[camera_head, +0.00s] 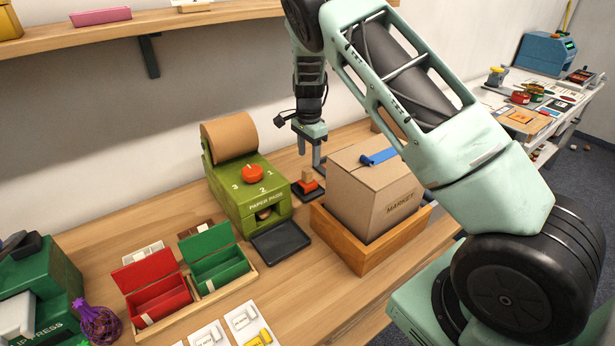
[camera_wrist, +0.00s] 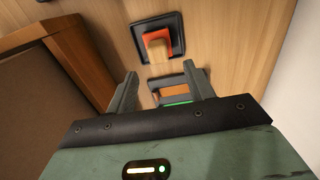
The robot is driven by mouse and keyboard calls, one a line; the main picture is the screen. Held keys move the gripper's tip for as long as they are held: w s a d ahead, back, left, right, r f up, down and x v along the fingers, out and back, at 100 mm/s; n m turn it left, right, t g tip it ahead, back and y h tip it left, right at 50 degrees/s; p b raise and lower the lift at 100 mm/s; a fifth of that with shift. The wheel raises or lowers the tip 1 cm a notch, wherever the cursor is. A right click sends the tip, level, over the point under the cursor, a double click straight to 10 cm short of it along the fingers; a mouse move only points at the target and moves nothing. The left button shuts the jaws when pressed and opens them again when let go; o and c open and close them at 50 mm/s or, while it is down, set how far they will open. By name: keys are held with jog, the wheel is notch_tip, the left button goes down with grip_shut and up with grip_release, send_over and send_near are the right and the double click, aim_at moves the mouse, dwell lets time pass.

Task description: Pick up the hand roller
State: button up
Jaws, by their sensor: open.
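My gripper (camera_head: 309,155) points down over the table, behind the orange stamp-like piece and left of the cardboard box. In the wrist view my gripper (camera_wrist: 160,72) has its two fingers apart. Between and below the fingers lies a small item with a grey frame, an orange-brown bar and a green part, which looks like the hand roller (camera_wrist: 175,88). It is partly hidden by the gripper body, and I cannot tell whether the fingers touch it. In the head view I cannot make out the roller clearly.
The orange piece with a wooden handle (camera_head: 308,180) stands on a black square tray (camera_wrist: 178,50). The cardboard box (camera_head: 372,190) sits in a wooden tray (camera_head: 360,257) close by. A green paper press (camera_head: 245,190) stands left, and a shelf (camera_head: 180,36) runs above.

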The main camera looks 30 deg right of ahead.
aim_at(307, 170)
jog(key=shift+s+a+f+p, duration=0.15)
jog(key=shift+f+p, duration=0.4)
jog(key=shift+f, duration=1.2)
jog(key=shift+w+a+f+p, duration=0.15)
jog(key=shift+f+p, duration=0.4)
jog(key=shift+f, duration=1.2)
jog(key=shift+s, duration=0.1)
jog(key=c, duration=1.1)
